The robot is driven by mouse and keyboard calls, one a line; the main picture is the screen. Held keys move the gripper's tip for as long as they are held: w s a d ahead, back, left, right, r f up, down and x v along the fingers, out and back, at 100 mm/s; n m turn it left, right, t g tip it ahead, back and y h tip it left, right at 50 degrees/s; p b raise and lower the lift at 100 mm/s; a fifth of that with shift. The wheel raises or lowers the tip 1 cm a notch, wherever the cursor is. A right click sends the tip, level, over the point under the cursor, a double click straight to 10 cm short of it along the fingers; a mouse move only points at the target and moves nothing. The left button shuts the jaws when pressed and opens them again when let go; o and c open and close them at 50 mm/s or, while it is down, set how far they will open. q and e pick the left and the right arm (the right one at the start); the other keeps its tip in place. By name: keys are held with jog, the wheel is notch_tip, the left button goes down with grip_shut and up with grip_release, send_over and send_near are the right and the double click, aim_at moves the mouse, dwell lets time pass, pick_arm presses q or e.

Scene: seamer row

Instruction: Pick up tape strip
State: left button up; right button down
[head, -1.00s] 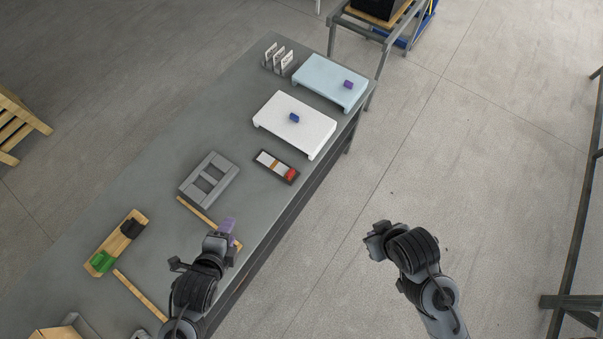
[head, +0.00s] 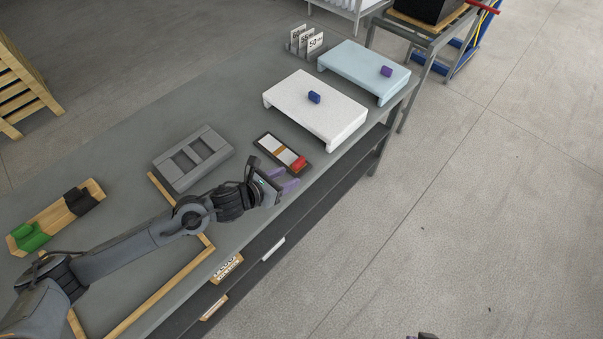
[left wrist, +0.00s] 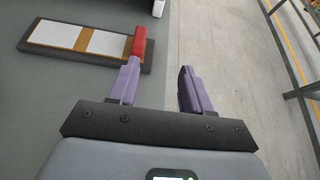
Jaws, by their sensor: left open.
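A dark flat holder (head: 262,139) lies on the grey table and carries a strip with white and orange-brown parts (head: 281,150) and a red block (head: 299,163) at its right end. I take this for the tape strip, but cannot tell which part is the tape. The left wrist view shows the holder (left wrist: 60,52), the strip (left wrist: 104,43) and the red block (left wrist: 139,41). My left gripper (left wrist: 160,68) is open, with purple fingers and nothing between them. Its left finger overlaps the red block's near end in that view; contact is unclear. In the head view, my left gripper (head: 286,181) is just nearer than the holder.
A white stand (head: 325,105) with a blue block (head: 314,97) and a pale blue stand (head: 360,70) with a purple block (head: 386,71) are beyond. A grey slotted frame (head: 193,158) lies left. The table's front edge runs close by the gripper.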

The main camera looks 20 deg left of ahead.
aim_at(300, 159)
pick_arm(q)
jog(key=shift+w+a+f+b, duration=0.25)
jog(key=shift+w+a+b, duration=0.5)
jog(key=shift+w+b, duration=0.35)
jog(key=shift+w+a+r+t, duration=0.1)
jog(key=shift+w+r+t, duration=0.05)
jog(key=shift+w+t, duration=0.15)
jog(key=shift+w+b, duration=0.3)
jog(key=shift+b, duration=0.1)
jog(key=b+x, duration=0.1)
jog(key=x, duration=0.4)
jog(key=shift+r, duration=0.2)
jog(key=shift+w+f, duration=0.2)
jog(key=shift+f, duration=0.05)
jog(key=shift+b+x, duration=0.85)
jog(key=shift+x, duration=1.6)
pick_arm(e)
notch_tip(300, 159, down, 7)
jog(key=shift+f, duration=0.15)
jog(key=shift+w, duration=0.1)
